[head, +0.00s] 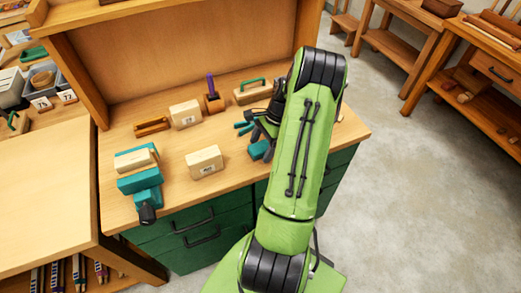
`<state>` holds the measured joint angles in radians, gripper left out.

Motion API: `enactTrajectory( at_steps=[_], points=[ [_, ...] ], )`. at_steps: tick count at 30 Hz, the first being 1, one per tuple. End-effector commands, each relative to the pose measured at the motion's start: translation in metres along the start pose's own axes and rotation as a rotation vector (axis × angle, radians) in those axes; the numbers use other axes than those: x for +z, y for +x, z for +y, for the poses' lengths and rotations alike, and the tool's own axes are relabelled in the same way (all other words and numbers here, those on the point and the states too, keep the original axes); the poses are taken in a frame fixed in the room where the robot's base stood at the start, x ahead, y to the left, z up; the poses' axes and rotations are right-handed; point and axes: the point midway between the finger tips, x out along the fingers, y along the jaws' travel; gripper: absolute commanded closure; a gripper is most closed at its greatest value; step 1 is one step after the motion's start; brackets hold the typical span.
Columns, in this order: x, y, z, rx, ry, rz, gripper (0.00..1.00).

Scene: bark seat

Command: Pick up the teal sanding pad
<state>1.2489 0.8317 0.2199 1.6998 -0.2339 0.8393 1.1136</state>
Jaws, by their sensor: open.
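A small teal block (259,150), which looks like the teal sanding pad, lies on the workbench close to the front edge. My gripper (257,136) is open, just above or beside this block. My green arm reaches over the bench and hides part of the area to its right. Whether the fingers touch the block cannot be told. Another small teal piece (243,127) shows at the left of the fingers; what it is, is unclear. More teal blocks (139,180) stand at the bench's left end, beside a cream block.
The workbench (225,170) also holds cream boxes (204,162) and (185,114), a brown wooden piece (152,126), a purple-handled tool (212,88) in a holder, and a green-handled box (250,91). A back panel (190,50) rises behind. Free floor (420,190) lies to the right.

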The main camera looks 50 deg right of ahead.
Motion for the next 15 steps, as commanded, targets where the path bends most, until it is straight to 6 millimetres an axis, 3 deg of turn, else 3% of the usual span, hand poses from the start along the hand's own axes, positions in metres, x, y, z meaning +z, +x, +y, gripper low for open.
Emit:
enactTrajectory(
  at_steps=[2,12,15],
  points=[
    [0.0,-0.0006,0.0,0.0,0.0,0.0,0.23],
    [0.0001,-0.0008,0.0,0.0,0.0,0.0,0.75],
    [0.0001,-0.0009,-0.0001,0.0,0.0,0.0,0.75]
  ],
)
